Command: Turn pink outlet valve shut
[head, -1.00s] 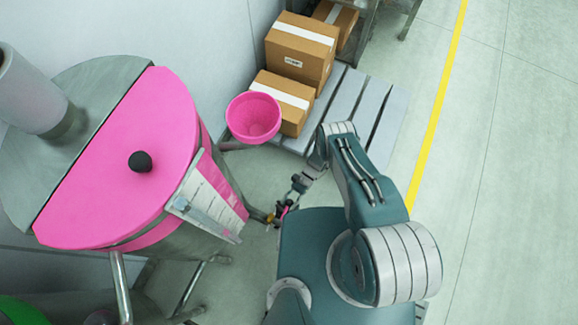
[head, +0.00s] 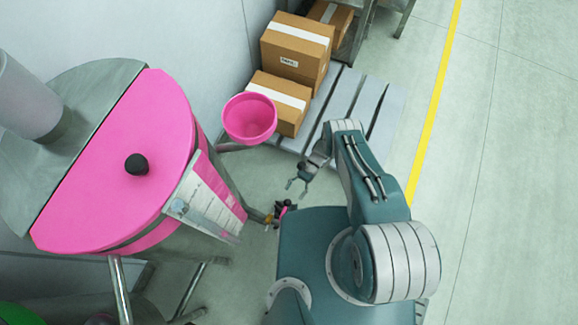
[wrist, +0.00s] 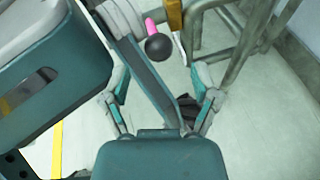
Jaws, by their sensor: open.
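The pink outlet valve handle (wrist: 151,27) ends in a black ball knob (wrist: 158,47) in the wrist view. It runs beside the brass valve body (wrist: 175,14), roughly along it in the picture. In the head view the small valve (head: 285,208) sits low at the right of the pink drum (head: 120,170), and its handle angle is hard to tell. My gripper (head: 297,187) is open and empty, a little above the valve in the picture and apart from it. In the wrist view the fingers of my gripper (wrist: 160,74) are spread, with the knob beyond the tips.
A pink funnel (head: 249,118) stands beside the drum. Cartons (head: 296,48) sit on a grey slatted pallet (head: 362,110) behind my arm. Metal legs (head: 188,288) stand under the drum. Floor right of the yellow line (head: 435,110) is clear.

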